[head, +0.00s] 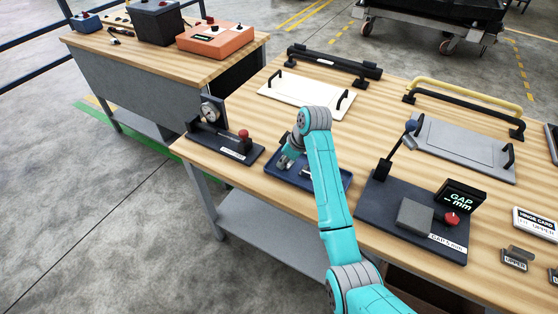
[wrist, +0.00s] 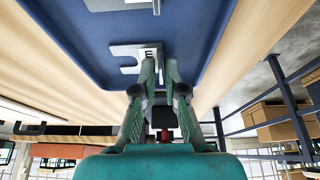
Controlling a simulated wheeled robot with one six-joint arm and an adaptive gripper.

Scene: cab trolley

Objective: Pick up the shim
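A light metal shim (wrist: 124,51) with an open slot at its left side is in the blue tray (wrist: 80,35) in the wrist view. A dark mark shows near its right end, beside my fingertips. A second light shim (wrist: 116,4) is partly in view at the top edge, with a narrow upright-looking tab. My gripper (wrist: 158,66) points down into the tray, its fingers close together at the near shim's right end. Whether they touch or clamp it I cannot tell. In the head view my arm hides much of the tray (head: 345,181) and its contents.
A dial gauge stand (head: 222,140) is left of the tray. A dark gap fixture (head: 385,212) with a grey block and red knob is close on the right. A white plate (head: 300,93) and a grey plate (head: 460,150) with handles lie behind. Small labelled holders are at far right.

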